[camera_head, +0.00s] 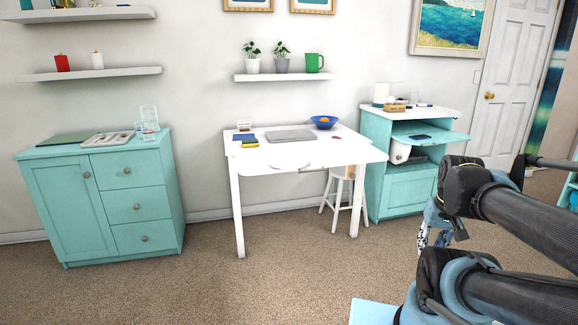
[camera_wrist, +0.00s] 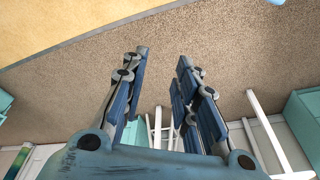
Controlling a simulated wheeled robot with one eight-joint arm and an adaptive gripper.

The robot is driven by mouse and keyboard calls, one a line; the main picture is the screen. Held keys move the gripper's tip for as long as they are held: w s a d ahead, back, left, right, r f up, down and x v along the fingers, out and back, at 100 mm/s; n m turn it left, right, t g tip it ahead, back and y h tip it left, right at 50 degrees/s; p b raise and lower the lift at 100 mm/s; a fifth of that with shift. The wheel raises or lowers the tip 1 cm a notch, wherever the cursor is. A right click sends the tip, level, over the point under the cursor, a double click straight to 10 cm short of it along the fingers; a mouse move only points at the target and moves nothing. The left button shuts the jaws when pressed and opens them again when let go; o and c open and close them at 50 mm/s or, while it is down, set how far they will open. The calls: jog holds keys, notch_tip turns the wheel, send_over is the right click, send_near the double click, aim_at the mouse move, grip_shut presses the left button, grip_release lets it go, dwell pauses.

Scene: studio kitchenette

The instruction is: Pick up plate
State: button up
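A pale, low, rounded white shape (camera_head: 290,164) lies at the front edge of the white table (camera_head: 350,153). It may be the plate, but white on white makes it hard to tell. My gripper (camera_wrist: 163,56) is open and empty in the wrist view, with carpet behind its two blue-padded fingers. In the head view my arm is at the right, well away from the table top, and hides most of the gripper. No plate shows in the wrist view.
The table also holds a grey closed laptop (camera_head: 290,135), a blue bowl with orange fruit (camera_head: 324,122) and small books (camera_head: 245,138). A white stool (camera_head: 341,188) stands under it. Teal cabinets stand left (camera_head: 110,195) and right (camera_head: 408,185). Carpet in front is clear.

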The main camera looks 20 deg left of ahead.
jog(key=w+a+r+m+t+y, duration=0.2)
jog(key=w+a+r+m+y, duration=0.15)
jog(key=w+a, duration=1)
jog(key=w+a+r+m+t+y, duration=0.3)
jog(key=w+a+y, duration=0.2)
jog(key=w+a, duration=0.9)
jog(key=w+a+f+m, duration=0.1)
jog(key=w+a+f, duration=0.1)
jog(key=w+a, duration=0.2)
jog(key=w+a+f+m+y, duration=0.1)
jog(key=w+a, duration=0.3)
jog(key=a, duration=0.7)
jog(key=w+a+f+m+t+y, duration=0.1)
jog(key=w+a+f, duration=0.2)
jog(key=w+a, duration=0.2)
jog(key=a, duration=0.3)
jog(key=shift+f, duration=0.25)
grip_shut()
